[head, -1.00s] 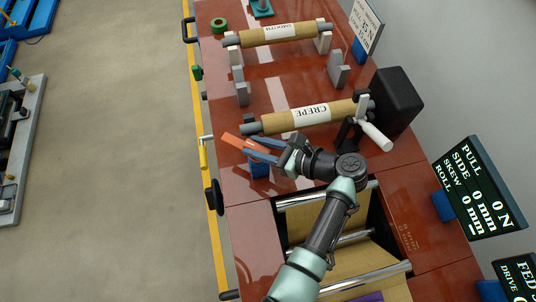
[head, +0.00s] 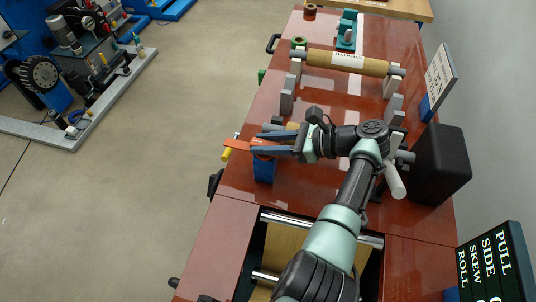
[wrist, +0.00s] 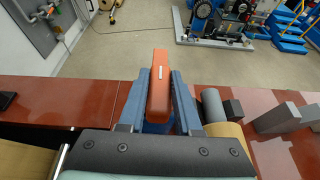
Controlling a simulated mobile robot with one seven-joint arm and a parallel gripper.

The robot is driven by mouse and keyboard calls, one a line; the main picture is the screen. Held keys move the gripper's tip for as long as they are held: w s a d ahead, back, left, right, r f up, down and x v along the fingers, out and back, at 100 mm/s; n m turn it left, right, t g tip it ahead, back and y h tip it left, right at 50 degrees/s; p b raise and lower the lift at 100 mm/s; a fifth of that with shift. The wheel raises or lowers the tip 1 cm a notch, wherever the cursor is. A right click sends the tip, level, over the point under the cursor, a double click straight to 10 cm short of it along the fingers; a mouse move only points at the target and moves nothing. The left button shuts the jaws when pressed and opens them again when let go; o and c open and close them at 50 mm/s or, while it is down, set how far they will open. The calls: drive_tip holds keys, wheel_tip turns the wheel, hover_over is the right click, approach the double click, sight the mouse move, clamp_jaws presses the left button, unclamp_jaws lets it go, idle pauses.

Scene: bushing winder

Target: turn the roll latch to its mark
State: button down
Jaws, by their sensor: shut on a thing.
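The roll latch is an orange lever (head: 238,144) over a blue block (head: 264,171) at the left edge of the red bench. My gripper (head: 256,143) is shut on the lever, its blue fingers on either side of it. In the wrist view the lever (wrist: 160,85) stands between the fingertips (wrist: 159,78), with a short white line on its top. The lever points out over the bench edge, roughly in line with the nearer roll. That roll (wrist: 229,138) is mostly hidden behind my arm in the head view. I cannot make out the latch's mark.
Grey roll supports (head: 287,97) and a far brown roll (head: 346,62) stand beyond my gripper. A black box (head: 441,165) and a white handle (head: 394,180) are to the right. An opening with metal rollers (head: 322,229) lies nearer.

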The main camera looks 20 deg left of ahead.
drive_tip(key=shift+n+g+b, duration=0.3)
drive_tip(key=shift+g, duration=0.1)
drive_tip(key=c, duration=0.6)
unclamp_jaws()
drive_tip(key=b+v, duration=0.3)
drive_tip(key=v, duration=1)
drive_tip(key=shift+s, duration=0.1)
